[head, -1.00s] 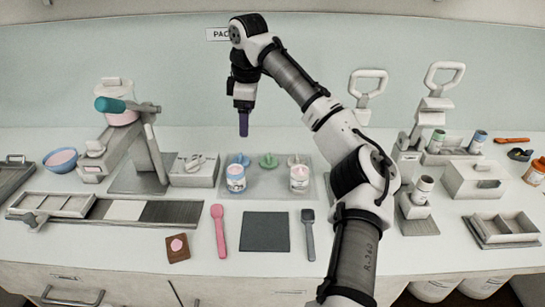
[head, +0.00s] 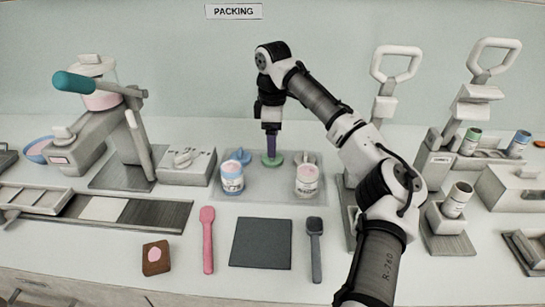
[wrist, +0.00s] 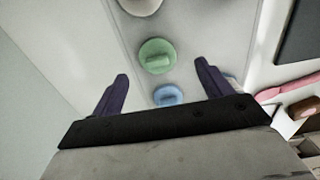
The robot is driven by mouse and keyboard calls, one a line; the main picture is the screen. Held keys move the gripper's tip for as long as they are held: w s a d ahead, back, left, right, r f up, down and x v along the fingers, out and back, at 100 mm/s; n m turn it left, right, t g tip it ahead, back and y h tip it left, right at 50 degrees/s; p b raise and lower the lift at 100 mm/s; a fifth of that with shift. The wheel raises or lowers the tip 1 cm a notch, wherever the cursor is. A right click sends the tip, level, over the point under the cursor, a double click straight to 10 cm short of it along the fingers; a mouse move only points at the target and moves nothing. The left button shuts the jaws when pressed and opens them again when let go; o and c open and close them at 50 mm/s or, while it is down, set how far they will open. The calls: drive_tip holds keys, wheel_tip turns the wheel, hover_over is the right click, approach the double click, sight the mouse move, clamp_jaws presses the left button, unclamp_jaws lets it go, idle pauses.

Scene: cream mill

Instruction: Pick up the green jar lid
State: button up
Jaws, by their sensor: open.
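The green jar lid (head: 271,160) lies on a pale tray (head: 258,196), between a blue lid (head: 238,156) on its left and a jar on its right. In the wrist view the green lid (wrist: 157,56) is round with a raised grip, and the blue lid (wrist: 168,95) shows closer to the jaws. My gripper (head: 270,152) points down over the green lid in the head view. Its purple fingers (wrist: 160,85) are spread open with nothing held between them. The head view does not show clearly whether the fingertips touch the lid.
A pink spatula (head: 207,240), a dark mat (head: 261,243) and a grey spatula (head: 315,236) lie nearer. A press machine (head: 105,110) stands left.

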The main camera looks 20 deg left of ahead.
drive_tip(key=shift+w+a+f+p, duration=0.15)
drive_tip(key=shift+f+p, duration=0.6)
drive_tip(key=shift+f, duration=1.95)
drive_tip(key=c, duration=1)
